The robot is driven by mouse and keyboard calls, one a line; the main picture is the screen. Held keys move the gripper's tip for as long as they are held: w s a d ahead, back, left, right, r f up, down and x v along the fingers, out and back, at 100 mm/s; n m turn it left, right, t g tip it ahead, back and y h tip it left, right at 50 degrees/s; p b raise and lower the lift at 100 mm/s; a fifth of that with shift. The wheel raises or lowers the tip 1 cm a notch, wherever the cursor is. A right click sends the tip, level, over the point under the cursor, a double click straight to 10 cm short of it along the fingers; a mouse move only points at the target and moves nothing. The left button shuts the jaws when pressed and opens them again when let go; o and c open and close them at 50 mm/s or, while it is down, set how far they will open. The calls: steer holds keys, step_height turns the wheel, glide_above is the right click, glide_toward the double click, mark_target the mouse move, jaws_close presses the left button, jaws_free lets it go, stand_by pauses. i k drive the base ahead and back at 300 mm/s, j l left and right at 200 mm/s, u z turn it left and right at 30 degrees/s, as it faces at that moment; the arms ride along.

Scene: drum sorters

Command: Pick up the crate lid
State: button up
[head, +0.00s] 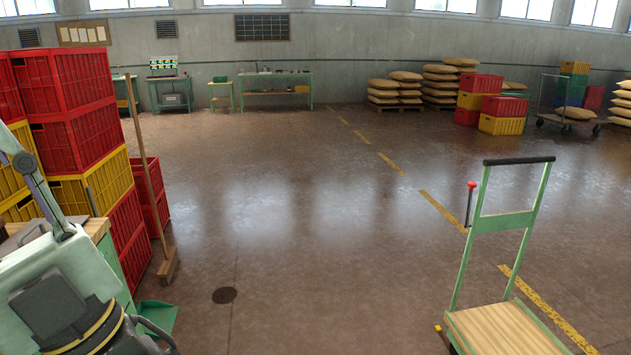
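I cannot make out a crate lid in the head view. Stacked red crates (68,78) and yellow crates (88,184) stand at the left, and none shows a clear separate lid on top. More red crates (503,106) and yellow crates (501,125) stand far off at the right. Pale green and dark parts that look like my arm fill the lower left corner. My gripper's fingers do not show.
A green-framed trolley (497,329) with a wooden deck stands at the front right. A broom (168,265) leans by the left crates. Workbenches (275,90) and piled sacks (394,92) line the back.

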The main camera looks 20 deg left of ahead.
mark_target(32, 237)
steer(key=i+u, duration=0.3)
steer(key=u, duration=0.15)
steer(key=i+u, duration=0.4)
steer(key=i+l+u, duration=0.1)
steer(key=u, duration=0.35)
steer(key=i+l+u, duration=0.15)
steer(key=i+u, duration=0.25)
steer(key=i+l+u, duration=0.2)
steer(key=u, duration=0.2)
steer(key=i+l+u, duration=0.25)
steer(key=l+u, duration=0.15)
steer(key=i+l+u, duration=0.2)
steer(key=l+u, duration=0.2)
steer(key=i+l+u, duration=0.1)
steer(key=l+u, duration=0.3)
